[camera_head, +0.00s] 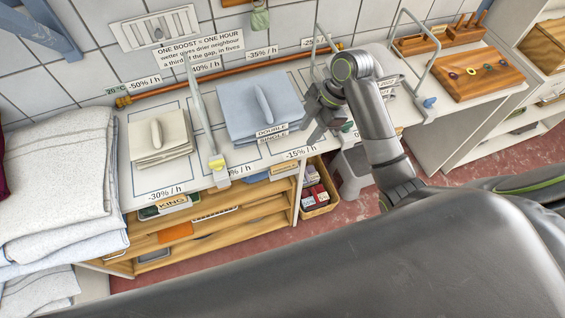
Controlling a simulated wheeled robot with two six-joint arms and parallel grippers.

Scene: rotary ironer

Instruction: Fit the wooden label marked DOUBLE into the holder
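A label strip reading DOUBLE (271,130) shows at the front of the folded blue stack (250,102), just above a strip reading SINGLE (272,139). I cannot tell whether the DOUBLE strip is loose or seated in a holder. My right gripper (312,128) reaches down just right of the blue stack, close to the right end of these strips. Its fingertips are small and partly hidden, so I cannot tell their opening or any contact. A label reading KING (171,203) lies in a tray below the table's front edge. My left gripper is not in view.
A cream folded stack (160,142) with a light handle-shaped piece sits left on the white table. Thin metal frames (203,105) stand between the places. Large folded linens (60,180) fill the left. A wooden board with rings (474,72) lies at the right.

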